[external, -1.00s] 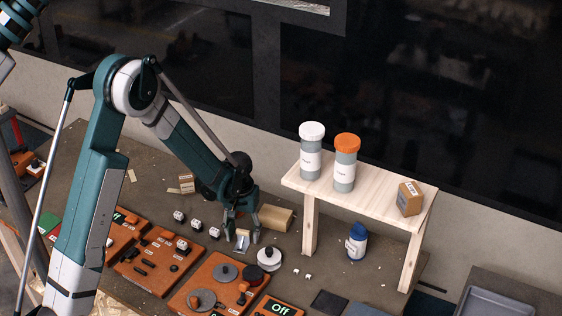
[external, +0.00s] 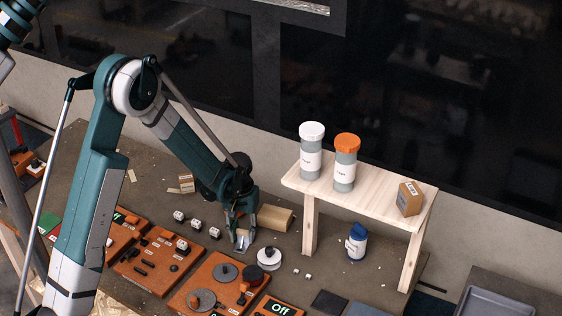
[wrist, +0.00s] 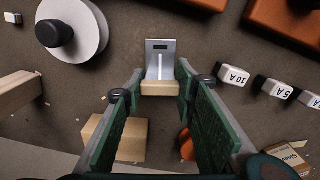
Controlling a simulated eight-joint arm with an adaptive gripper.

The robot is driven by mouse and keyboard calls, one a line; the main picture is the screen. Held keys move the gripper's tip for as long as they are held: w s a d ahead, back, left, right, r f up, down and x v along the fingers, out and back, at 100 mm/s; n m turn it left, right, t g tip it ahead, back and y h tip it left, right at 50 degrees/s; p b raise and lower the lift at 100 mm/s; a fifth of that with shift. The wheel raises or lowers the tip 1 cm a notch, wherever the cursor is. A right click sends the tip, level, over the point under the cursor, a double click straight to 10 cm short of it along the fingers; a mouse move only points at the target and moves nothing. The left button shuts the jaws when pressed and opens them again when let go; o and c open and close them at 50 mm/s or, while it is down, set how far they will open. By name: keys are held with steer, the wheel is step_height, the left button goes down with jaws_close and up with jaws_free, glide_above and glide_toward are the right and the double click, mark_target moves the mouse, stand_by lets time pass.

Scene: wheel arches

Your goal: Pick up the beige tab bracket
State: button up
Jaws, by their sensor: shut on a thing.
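The beige tab bracket (wrist: 161,60) is a small grey metal plate with a slot and a beige block along its near edge. In the wrist view it sits between the fingertips of my gripper (wrist: 160,82), with the beige tab gripped at its two sides. In the external view my gripper (external: 241,241) points down at the table, shut on the bracket (external: 243,243), which is small and partly hidden by the fingers. The bracket appears to be at table level.
A white disc with a black knob (external: 268,257) stands close to the right of my gripper. Labelled small blocks (wrist: 272,85) lie nearby. A beige wooden block (external: 275,218) is behind. Orange panels (external: 217,285) lie in front, and a wooden shelf (external: 375,200) with bottles stands right.

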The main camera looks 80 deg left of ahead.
mark_target(243, 230)
steer(key=shift+r, duration=0.1)
steer(key=shift+r, duration=4.95)
steer(key=shift+w, duration=0.1)
